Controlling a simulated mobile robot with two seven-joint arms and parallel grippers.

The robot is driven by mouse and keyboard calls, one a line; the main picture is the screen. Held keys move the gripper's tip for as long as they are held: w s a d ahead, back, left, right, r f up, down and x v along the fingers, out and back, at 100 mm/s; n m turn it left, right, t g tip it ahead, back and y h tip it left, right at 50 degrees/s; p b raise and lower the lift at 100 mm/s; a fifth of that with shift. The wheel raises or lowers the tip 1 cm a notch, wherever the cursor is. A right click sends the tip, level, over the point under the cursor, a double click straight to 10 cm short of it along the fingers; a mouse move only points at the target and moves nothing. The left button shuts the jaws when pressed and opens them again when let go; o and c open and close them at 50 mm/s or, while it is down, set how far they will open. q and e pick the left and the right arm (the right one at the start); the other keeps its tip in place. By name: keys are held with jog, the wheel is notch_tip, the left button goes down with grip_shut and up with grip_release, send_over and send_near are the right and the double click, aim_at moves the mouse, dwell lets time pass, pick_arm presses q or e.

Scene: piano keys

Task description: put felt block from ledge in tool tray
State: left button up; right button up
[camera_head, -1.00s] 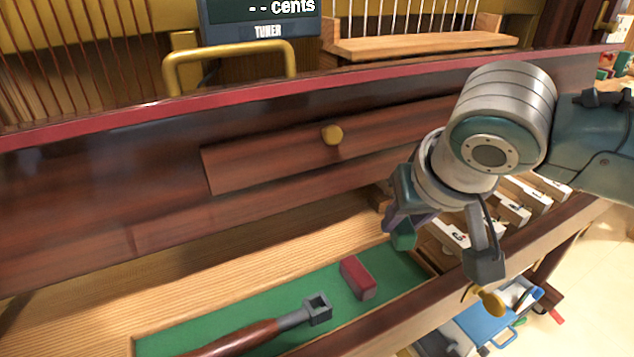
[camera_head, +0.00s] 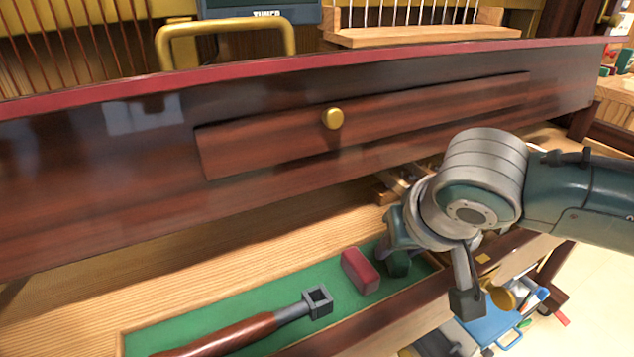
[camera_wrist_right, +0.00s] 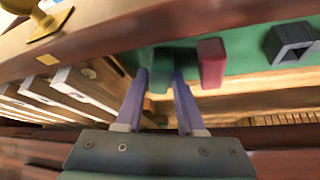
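A dark green block, likely the felt block (camera_head: 398,264), is at the fingertips of my right gripper (camera_head: 397,250), low over the right end of the green-lined tool tray (camera_head: 225,320). In the right wrist view the green block (camera_wrist_right: 160,82) sits between the two purple-grey fingers of the right gripper (camera_wrist_right: 160,76), which look closed on its sides. I cannot tell whether it touches the tray floor. A red block (camera_head: 360,270) lies in the tray just left of it. A wooden-handled tool with a square socket head (camera_head: 317,302) lies further left. My left gripper is not in view.
A dark wooden panel with a brass knob (camera_head: 332,118) rises behind the tray. The tray's wooden front rail (camera_head: 400,303) runs close below my right gripper. Piano keys (camera_wrist_right: 85,90) show in the right wrist view. A blue case (camera_head: 490,330) sits lower right.

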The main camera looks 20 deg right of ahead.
jog(key=o, duration=0.3)
jog(key=shift+r, duration=0.35)
jog(key=p+v, duration=0.6)
jog(key=v, duration=0.5)
jog(key=s+a+n, duration=0.1)
jog(key=s+n, duration=0.1)
jog(key=s, duration=0.3)
jog(key=s+a+n+g+y, duration=0.1)
jog(key=s, duration=0.4)
jog(key=s+a+n+g+y, duration=0.1)
jog(key=s+a+n, duration=0.1)
jog(key=s, duration=0.3)
jog(key=shift+s+a+r+n, duration=0.1)
jog(key=shift+s+r+n, duration=0.05)
jog(key=shift+n, duration=0.15)
